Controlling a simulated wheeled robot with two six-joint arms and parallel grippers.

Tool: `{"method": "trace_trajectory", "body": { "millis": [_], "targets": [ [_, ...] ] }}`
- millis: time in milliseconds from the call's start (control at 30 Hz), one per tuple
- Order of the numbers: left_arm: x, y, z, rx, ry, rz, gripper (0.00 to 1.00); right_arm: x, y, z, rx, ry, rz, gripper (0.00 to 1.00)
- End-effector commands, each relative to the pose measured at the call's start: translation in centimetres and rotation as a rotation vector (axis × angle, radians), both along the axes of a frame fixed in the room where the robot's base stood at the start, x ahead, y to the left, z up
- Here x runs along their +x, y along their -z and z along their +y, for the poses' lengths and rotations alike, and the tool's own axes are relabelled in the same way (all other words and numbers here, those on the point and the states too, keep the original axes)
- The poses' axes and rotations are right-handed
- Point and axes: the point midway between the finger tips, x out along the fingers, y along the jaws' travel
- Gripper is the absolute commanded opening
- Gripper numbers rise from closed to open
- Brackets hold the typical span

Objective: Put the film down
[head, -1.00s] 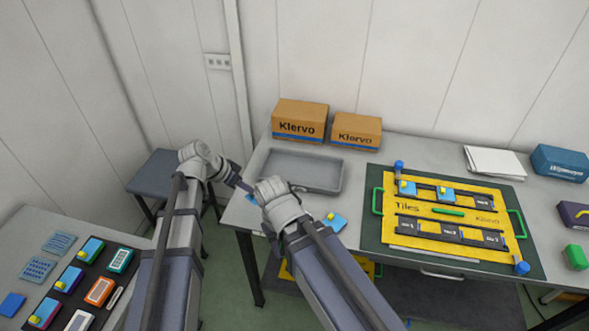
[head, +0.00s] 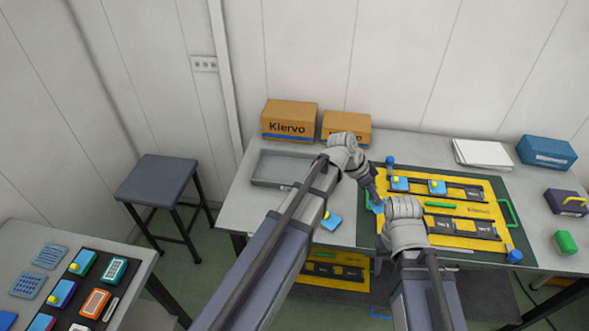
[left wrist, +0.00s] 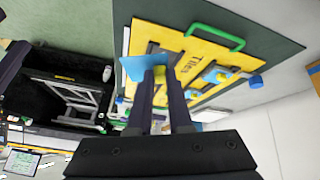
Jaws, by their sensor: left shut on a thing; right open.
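My left gripper (head: 373,196) is shut on the blue film (left wrist: 134,68), gripping its yellow knob (left wrist: 159,76). The film also shows in the head view (head: 376,207), at the left end of the yellow Tiles board (head: 470,211). In the left wrist view it overlaps the board's near end; I cannot tell whether it touches the board. My right gripper (head: 397,212) is open, close by over the board's left part; its fingertips are mostly hidden. Two blue pieces with yellow knobs (head: 400,184) (head: 437,187) sit on the board's far row. Dark tiles (head: 474,230) lie in the near row.
A grey tray (head: 283,181) and two Klervo boxes (head: 290,120) stand left of the board. Another blue piece with a yellow knob (head: 332,222) lies near the front edge. White papers (head: 482,153) and a blue box (head: 546,151) are at the back right.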

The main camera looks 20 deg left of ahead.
Motion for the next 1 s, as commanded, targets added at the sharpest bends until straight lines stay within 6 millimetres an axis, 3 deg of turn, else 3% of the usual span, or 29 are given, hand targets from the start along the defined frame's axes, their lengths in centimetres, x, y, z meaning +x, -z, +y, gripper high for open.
{"method": "trace_trajectory", "body": {
  "millis": [167,267,500,700,800,1000],
  "targets": [
    [1.5,0.1,2.9,0.009,-0.092,-0.007,0.00,0.0,0.0,0.0,0.000,0.000,0.000,0.50],
    [3.3,0.1,6.8,0.019,-0.217,-0.016,0.00,0.0,0.0,0.0,0.000,0.000,0.000,0.50],
    [7.3,0.2,20.3,0.059,-0.620,-0.037,0.00,0.0,0.0,0.0,0.000,0.000,0.000,0.50],
    [8.4,0.2,31.6,0.095,-0.933,-0.047,0.00,0.0,0.0,0.0,0.000,0.000,0.000,0.50],
    [8.3,0.2,36.0,0.109,-1.050,-0.047,0.00,0.0,-0.1,0.0,0.000,0.000,0.000,0.50],
    [7.7,0.1,41.1,0.127,-1.185,-0.049,0.00,0.0,-0.1,0.0,0.000,0.000,0.000,0.50]
  ]
}}
